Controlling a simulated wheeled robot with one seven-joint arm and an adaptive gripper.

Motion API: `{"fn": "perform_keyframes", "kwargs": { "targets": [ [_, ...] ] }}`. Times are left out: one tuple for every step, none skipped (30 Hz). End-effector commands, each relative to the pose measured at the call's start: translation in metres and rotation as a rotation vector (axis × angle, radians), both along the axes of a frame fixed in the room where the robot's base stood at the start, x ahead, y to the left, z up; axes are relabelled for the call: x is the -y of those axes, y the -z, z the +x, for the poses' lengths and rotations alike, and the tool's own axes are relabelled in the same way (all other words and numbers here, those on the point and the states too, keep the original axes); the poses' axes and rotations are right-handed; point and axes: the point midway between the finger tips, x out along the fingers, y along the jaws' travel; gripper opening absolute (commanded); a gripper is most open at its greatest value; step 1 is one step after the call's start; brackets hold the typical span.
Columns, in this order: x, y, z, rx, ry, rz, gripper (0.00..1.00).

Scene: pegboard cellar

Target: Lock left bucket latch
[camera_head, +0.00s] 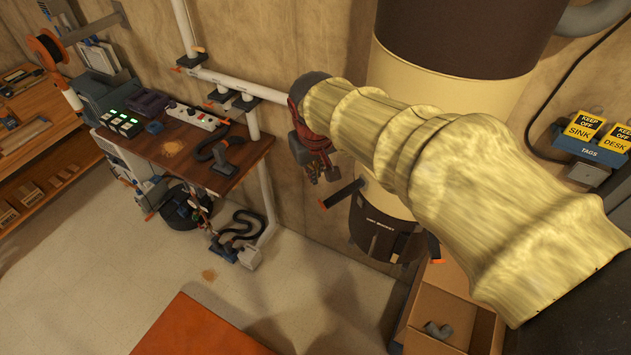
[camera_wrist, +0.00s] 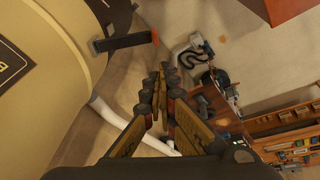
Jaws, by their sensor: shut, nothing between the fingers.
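The bucket (camera_head: 375,235) is the dark lower part of a big cream cylinder against the wall, with a pale label on its front. The left bucket latch (camera_head: 342,194) is a dark bar with an orange tip, sticking out from the cylinder's left side. In the wrist view the latch (camera_wrist: 122,42) juts toward the picture's right from the cream body. My gripper (camera_head: 318,172) is just above and left of the latch in the head view, apart from it. In the wrist view my gripper (camera_wrist: 166,78) has its fingers together and empty, below the latch's tip. A second latch (camera_head: 434,247) sits at the bucket's right.
My cloth-sleeved arm hides part of the cylinder. A wooden workbench (camera_head: 165,140) with power strip and chargers stands at the left. An open cardboard box (camera_head: 455,312) lies below right. An orange surface (camera_head: 200,330) is at the front.

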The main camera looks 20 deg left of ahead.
Motion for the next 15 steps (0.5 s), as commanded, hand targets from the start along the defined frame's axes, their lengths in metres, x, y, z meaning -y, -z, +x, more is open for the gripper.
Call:
{"fn": "perform_keyframes", "kwargs": {
  "targets": [
    [0.000,-0.001,0.001,0.002,0.000,-0.001,0.00],
    [0.000,0.000,0.001,0.003,0.002,-0.001,0.00],
    [0.001,0.000,0.001,0.002,0.004,-0.001,0.00],
    [0.001,0.000,0.001,0.002,0.004,0.000,0.00],
    [0.001,0.000,0.001,0.002,0.004,0.000,0.00],
    [0.001,0.000,0.001,0.002,0.004,0.000,0.00],
    [0.001,0.000,0.001,0.002,0.004,0.000,0.00],
    [0.001,0.000,0.001,0.002,0.004,0.000,0.00],
    [0.001,0.000,0.001,0.002,0.004,-0.001,0.00],
    [0.001,0.000,0.001,0.002,0.004,-0.001,0.00],
    [0.001,0.001,0.001,0.002,0.004,-0.001,0.00],
    [0.001,0.003,0.002,0.001,0.004,-0.002,0.00],
    [0.000,0.005,0.002,0.001,0.004,-0.002,0.00],
    [0.000,0.007,0.003,0.000,0.004,-0.002,0.00],
    [0.000,0.012,0.004,0.000,0.004,-0.002,0.00]
  ]
}}
